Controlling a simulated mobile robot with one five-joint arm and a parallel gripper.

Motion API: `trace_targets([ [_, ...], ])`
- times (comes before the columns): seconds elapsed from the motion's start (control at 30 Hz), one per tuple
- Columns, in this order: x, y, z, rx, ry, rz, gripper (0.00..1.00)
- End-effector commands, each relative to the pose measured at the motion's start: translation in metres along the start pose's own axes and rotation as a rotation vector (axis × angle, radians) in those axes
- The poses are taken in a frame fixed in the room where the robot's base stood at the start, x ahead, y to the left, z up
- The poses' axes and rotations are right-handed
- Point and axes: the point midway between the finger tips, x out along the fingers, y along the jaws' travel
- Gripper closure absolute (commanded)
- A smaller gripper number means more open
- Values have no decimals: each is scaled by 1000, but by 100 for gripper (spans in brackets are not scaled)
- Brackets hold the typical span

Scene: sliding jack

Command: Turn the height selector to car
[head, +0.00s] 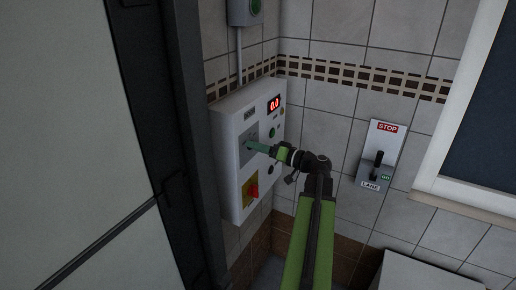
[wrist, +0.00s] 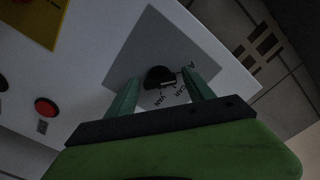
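The height selector is a dark round knob (wrist: 157,76) with a pale mark on its lower right side, set on a grey square plate (wrist: 150,40). In the wrist view my gripper (wrist: 160,76) is open, with one green finger on each side of the knob. Gaps show between the fingers and the knob.
A red button (wrist: 46,107) and a yellow panel (wrist: 35,18) are beside the plate. The box has a red display (head: 274,104) reading 0.0. A STOP lever panel (head: 381,150) hangs right on the tiled wall. A dark door frame (head: 180,130) stands close left.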

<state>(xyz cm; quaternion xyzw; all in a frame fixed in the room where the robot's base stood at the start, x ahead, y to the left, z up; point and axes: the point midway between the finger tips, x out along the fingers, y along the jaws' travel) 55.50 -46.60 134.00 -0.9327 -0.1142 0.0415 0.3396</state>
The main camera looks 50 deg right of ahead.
Motion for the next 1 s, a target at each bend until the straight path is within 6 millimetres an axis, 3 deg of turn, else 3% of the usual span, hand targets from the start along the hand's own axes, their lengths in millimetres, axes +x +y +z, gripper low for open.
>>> trace_targets([
  [0.03,0,0,0,0,0,0,47],
  [0.43,-1,0,0,0,1,1,97],
  [0.73,-1,0,0,45,1,2,97],
  [1.0,-1,0,0,219,1,1,97],
])
